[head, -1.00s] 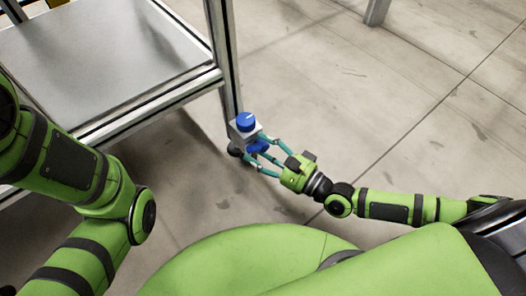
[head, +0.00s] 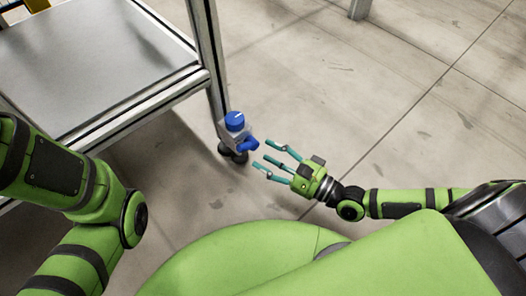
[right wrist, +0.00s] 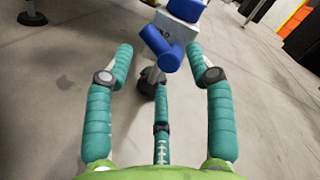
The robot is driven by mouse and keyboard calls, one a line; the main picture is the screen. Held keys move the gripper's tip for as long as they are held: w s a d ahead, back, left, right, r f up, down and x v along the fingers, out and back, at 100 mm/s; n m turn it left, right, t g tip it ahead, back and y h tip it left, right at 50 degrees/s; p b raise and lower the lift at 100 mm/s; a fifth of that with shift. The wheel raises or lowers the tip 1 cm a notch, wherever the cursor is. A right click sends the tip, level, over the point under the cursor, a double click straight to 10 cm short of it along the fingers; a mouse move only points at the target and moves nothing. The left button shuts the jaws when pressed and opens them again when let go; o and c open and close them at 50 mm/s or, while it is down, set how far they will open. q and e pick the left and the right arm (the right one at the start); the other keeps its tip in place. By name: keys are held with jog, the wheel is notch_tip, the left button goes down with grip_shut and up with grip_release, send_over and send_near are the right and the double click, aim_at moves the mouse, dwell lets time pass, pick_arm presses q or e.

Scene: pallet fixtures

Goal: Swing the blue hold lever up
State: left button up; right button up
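The blue hold lever (head: 249,146) sticks out from a small grey block (head: 231,134) at the lower end of the frame's corner post. A round blue knob (head: 234,121) sits on top of the block. In the right wrist view the lever (right wrist: 158,43) shows ahead, near the tips of the outer fingers. My right gripper (head: 270,160) is open and empty to the right of the lever, with a visible gap in the head view. Its three teal fingers are spread in the right wrist view (right wrist: 160,62). My left gripper is out of view; only the left arm shows.
A metal-framed table with a grey top (head: 85,65) stands at the upper left, its corner post (head: 207,60) running down beside the block. Another metal post (head: 360,8) stands at the top.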

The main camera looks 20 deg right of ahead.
jog(key=shift+v, duration=1.6)
jog(key=shift+r+p, duration=0.1)
jog(key=shift+p, duration=0.2)
jog(key=shift+s, duration=0.1)
jog(key=v, duration=1.2)
